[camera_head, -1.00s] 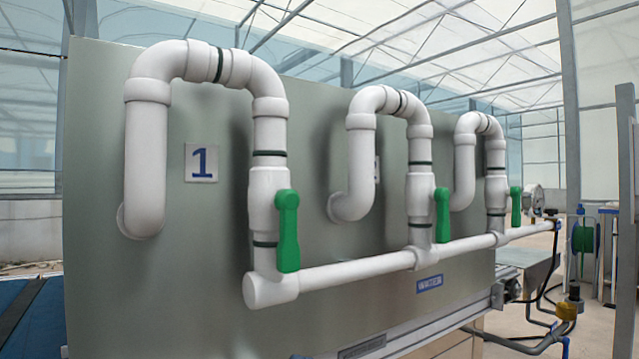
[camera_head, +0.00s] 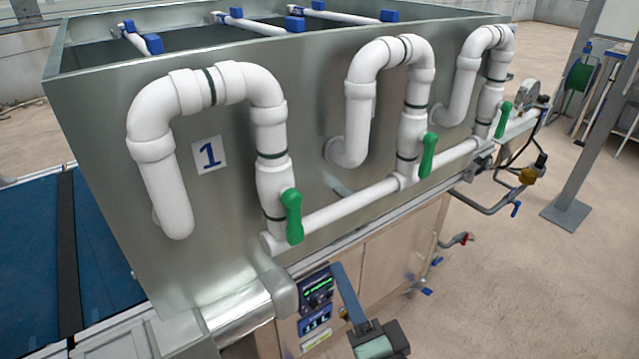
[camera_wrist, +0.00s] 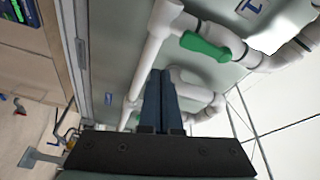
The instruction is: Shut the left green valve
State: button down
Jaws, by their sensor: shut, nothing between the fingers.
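The left green valve's handle (camera_head: 292,216) is on the leftmost white pipe, beside the "1" label. It points down, lying roughly along the pipe. In the wrist view the handle (camera_wrist: 205,47) shows above and right of my fingers, apart from them. My gripper (camera_head: 338,266) rises from the bottom of the head view, its tips below and right of the handle in the picture. Its dark blue fingers (camera_wrist: 160,74) are shut together and hold nothing in the wrist view.
The middle green handle (camera_head: 428,156) and the right green handle (camera_head: 502,120) sit on similar pipes. A white horizontal pipe (camera_head: 345,207) joins the three. A metal tank wall (camera_head: 110,180) stands behind. A control panel (camera_head: 318,298) is below the pipe. Open floor lies at right.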

aim_at(294, 218)
notch_tip(294, 218, up, 4)
jog(key=s+d+f+m+p, duration=0.1)
jog(key=s+d+m+p, duration=0.15)
jog(key=p, duration=0.45)
jog(key=f+p+x, duration=0.1)
jog(key=p+x, duration=0.1)
jog(key=x, duration=0.8)
jog(key=shift+s+a+r+m+p, duration=0.2)
jog(key=shift+s+a, duration=0.15)
jog(key=shift+a, duration=0.2)
jog(key=shift+s+a+r+m+p, duration=0.1)
jog(key=shift+s+a+p, duration=0.2)
jog(key=shift+a, duration=0.2)
jog(key=shift+s+a+r+m+p, duration=0.1)
jog(key=shift+s+a+m+p, duration=0.05)
jog(key=shift+s+a, duration=0.35)
